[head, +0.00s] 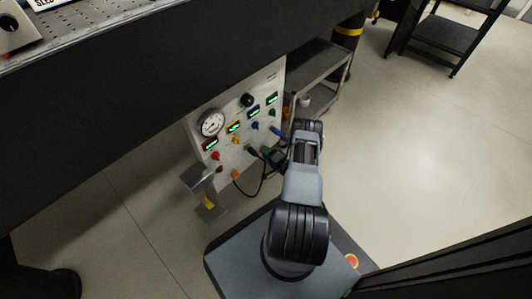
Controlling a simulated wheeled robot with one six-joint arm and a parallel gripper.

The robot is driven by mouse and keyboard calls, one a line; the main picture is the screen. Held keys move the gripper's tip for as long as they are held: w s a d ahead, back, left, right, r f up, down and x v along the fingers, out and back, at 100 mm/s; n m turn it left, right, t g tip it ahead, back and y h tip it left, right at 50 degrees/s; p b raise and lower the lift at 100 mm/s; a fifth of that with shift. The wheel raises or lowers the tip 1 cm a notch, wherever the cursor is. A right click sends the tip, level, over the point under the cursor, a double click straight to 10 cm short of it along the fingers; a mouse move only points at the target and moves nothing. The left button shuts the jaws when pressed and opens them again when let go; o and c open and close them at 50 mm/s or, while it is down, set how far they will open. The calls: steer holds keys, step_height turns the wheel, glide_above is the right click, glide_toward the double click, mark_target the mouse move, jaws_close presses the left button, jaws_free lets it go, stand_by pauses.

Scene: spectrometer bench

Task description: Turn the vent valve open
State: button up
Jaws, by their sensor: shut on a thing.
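A white valve panel (268,82) stands under the bench in the head view. It carries a round gauge (211,122), a black knob (247,100) and several small coloured valves with lit green displays. My gripper (262,153) is at the lower right part of the panel, small and dark in the picture. It is shut on the vent valve's handle, which the jaws mostly hide. The labels are too small to read, and I cannot tell how far the handle is turned.
A black cable (262,184) hangs in a loop below my gripper. A blue handle (277,131) is close to my arm. A grey bracket (200,180) stands at the panel's lower left. A metal shelf cart (325,72) stands behind.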

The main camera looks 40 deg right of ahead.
steer(key=shift+s+m, duration=0.1)
steer(key=shift+m, duration=2.1)
steer(key=o, duration=0.7)
steer(key=shift+d, duration=0.1)
steer(key=shift+c, duration=0.2)
steer(key=shift+o, duration=1.3)
